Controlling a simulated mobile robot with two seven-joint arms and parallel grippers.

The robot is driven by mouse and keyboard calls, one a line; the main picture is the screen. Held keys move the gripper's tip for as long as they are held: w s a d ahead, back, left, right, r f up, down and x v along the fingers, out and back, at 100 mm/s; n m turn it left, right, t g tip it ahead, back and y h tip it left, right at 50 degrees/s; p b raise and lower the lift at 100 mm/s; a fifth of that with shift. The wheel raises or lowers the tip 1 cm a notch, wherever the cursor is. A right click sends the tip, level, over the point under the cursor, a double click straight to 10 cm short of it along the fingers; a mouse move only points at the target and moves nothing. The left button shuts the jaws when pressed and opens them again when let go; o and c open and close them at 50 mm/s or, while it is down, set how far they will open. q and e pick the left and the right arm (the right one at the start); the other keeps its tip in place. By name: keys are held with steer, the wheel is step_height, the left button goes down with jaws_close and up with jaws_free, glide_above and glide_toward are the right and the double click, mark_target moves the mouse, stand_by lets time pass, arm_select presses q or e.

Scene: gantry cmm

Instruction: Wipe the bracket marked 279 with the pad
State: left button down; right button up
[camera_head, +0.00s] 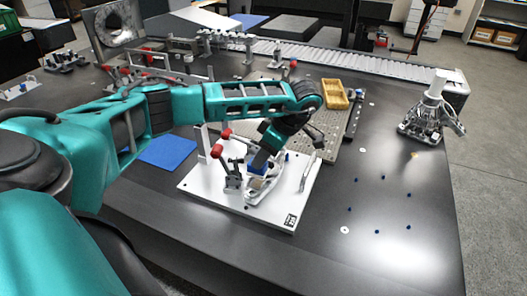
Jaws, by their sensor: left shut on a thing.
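My left arm comes in from the left, and its gripper (259,167) points down over a white fixture plate (220,192) on the dark table. The gripper is shut on a small blue pad (256,170). A silvery metal bracket (270,188) sits on the plate under the pad. The pad is at the bracket, but I cannot tell whether they touch. The number 279 is not readable; a black-and-white marker (291,220) shows at the plate's front corner. The gripper hides part of the bracket. My right gripper is not in view.
Toggle clamps with red handles (217,151) stand on the plate beside the gripper. A blue mat (168,152) lies to the left. A yellow tray (335,94) is behind, and a metal part (432,115) stands at the right. The front right has small dark pins (383,178).

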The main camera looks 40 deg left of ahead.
arm_select(q)
steer(key=shift+f, duration=0.45)
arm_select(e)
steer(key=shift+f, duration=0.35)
arm_select(q)
steer(key=shift+d+r, duration=0.1)
steer(key=shift+d, duration=0.05)
